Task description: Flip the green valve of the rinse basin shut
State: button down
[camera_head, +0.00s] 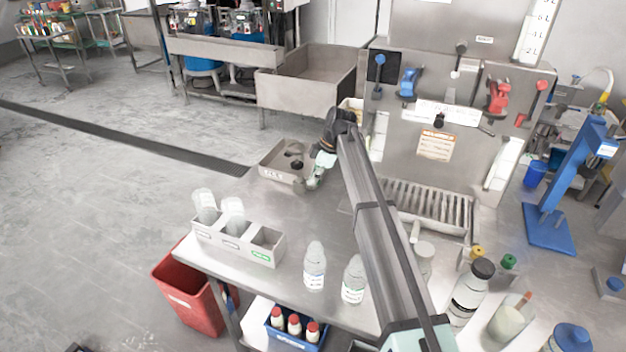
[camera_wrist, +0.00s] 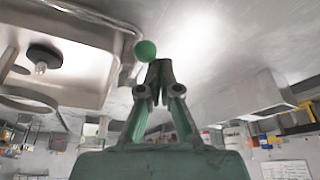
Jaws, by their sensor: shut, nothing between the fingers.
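The rinse basin (camera_head: 266,167) is a small steel sink with a dark round fitting, at the far left end of the steel counter. In the wrist view the basin (camera_wrist: 100,88) fills the upper left. The green valve shows there as a round green knob (camera_wrist: 146,50) beside the basin's rim, near a bent metal pipe. My gripper (camera_wrist: 158,68) is shut and empty. Its fingertips are right at the knob, overlapping it in the picture; I cannot tell if they touch. In the head view my gripper (camera_head: 314,183) is beside the basin's right edge, and the knob cannot be made out.
A bottle rack (camera_head: 237,240) and clear bottles (camera_head: 314,267) stand on the counter's front. The steel machine (camera_head: 425,125) with blue and red levers rises on the right, above a drain grate (camera_head: 432,208). Bare counter lies between rack and grate.

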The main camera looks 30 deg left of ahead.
jog(key=shift+w+d, duration=0.2)
jog(key=s, duration=0.2)
jog(key=s+r, duration=0.1)
jog(key=s, duration=0.1)
jog(key=shift+p, duration=0.4)
jog(key=w+r+b, duration=0.2)
jog(key=w+r, duration=0.1)
jog(key=r, duration=0.6)
jog(key=shift+a, duration=0.2)
